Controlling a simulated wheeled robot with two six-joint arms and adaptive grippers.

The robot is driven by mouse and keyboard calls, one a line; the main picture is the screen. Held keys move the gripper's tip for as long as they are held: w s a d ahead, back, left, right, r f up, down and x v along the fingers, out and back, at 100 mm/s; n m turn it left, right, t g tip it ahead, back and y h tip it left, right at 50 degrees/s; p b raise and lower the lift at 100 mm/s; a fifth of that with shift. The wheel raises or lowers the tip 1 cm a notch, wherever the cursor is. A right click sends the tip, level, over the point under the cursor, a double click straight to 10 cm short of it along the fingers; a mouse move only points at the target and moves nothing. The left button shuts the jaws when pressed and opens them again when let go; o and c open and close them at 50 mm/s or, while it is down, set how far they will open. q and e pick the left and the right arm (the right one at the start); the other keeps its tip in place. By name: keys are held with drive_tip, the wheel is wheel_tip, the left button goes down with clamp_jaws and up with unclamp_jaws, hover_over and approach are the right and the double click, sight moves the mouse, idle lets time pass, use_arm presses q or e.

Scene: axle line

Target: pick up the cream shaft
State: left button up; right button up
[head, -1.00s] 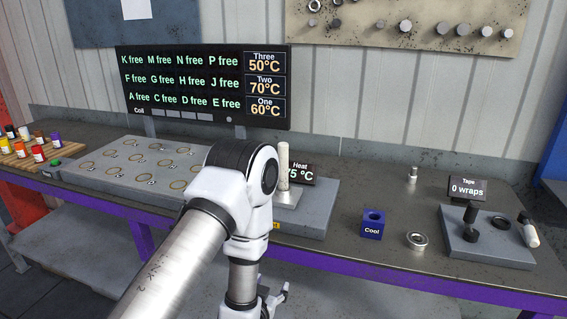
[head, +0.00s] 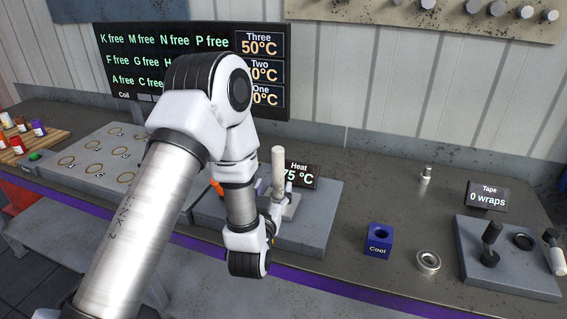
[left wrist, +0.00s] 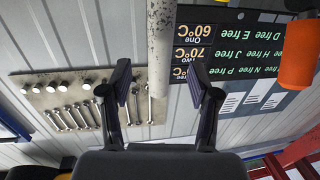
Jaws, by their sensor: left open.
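The cream shaft (head: 278,165) stands upright on the grey heat station (head: 318,222), beside the sign reading Heat 75 °C (head: 302,175). My left gripper (head: 279,203) is at the shaft's lower part, with its arm coming over from the left. In the left wrist view the shaft (left wrist: 160,45) runs between the two open fingers of my left gripper (left wrist: 160,72), with visible gaps on both sides. The shaft's foot is partly hidden by the gripper. My right gripper is not in view.
A blue Cool block (head: 379,240) and a metal ring (head: 428,261) lie to the right. Farther right is a grey tape plate (head: 510,277) with dark parts. A coil board (head: 90,150) is at left. An orange piece (head: 217,187) shows beside my arm.

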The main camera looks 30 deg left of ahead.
sight(277, 175)
use_arm(q)
drive_tip(key=shift+w+a+r, duration=0.2)
drive_tip(key=shift+w, duration=0.3)
drive_tip(key=shift+w+r+p, duration=0.2)
drive_tip(key=shift+p, duration=0.25)
drive_tip(key=shift+w+a+r+p, duration=0.2)
drive_tip(key=shift+w+p, duration=0.2)
drive_tip(key=shift+p, duration=0.05)
drive_tip(key=shift+w+a+r+p, duration=0.2)
drive_tip(key=shift+w+p, duration=0.2)
drive_tip(key=shift+p, duration=0.05)
drive_tip(key=w, duration=0.1)
drive_tip(key=w+a, duration=0.1)
drive_tip(key=w+f, duration=0.1)
drive_tip(key=shift+w+a+p, duration=0.1)
drive_tip(key=shift+a+p, duration=0.05)
drive_tip(key=shift+p, duration=0.25)
drive_tip(key=shift+w+a+f, duration=0.15)
drive_tip(key=shift+w, duration=0.1)
drive_tip(key=shift+s, duration=0.2)
drive_tip(key=shift+c, duration=0.7)
drive_tip(key=shift+s+d+r, duration=0.1)
drive_tip(key=shift+d+r, duration=0.1)
drive_tip(key=c, duration=0.6)
clamp_jaws()
